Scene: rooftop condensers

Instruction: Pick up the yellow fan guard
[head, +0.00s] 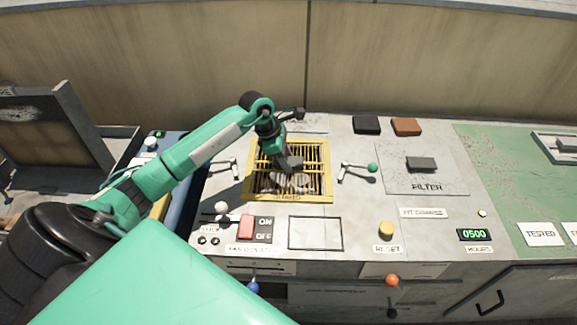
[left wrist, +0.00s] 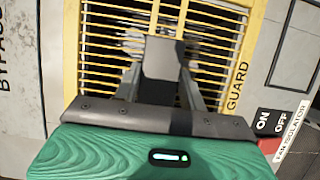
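The yellow fan guard (head: 327,180) is a square barred grille lying flat in the grey panel, with a fan showing behind its bars. It fills much of the left wrist view (left wrist: 245,60). A grey block-like grip (left wrist: 164,57) stands at its middle. My left gripper (head: 291,164) is over the guard's middle. In the left wrist view its two fingers (left wrist: 162,78) stand on either side of the grip, very close to it. I cannot tell whether they touch it. My right gripper is in neither view.
Levers flank the guard, one with a green knob (head: 372,167). In front are a red isolator switch (head: 246,227) and a yellow reset button (head: 386,229). A filter panel (head: 428,184) with a dark handle lies to the right. Dark (head: 366,124) and brown (head: 406,127) blocks sit behind.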

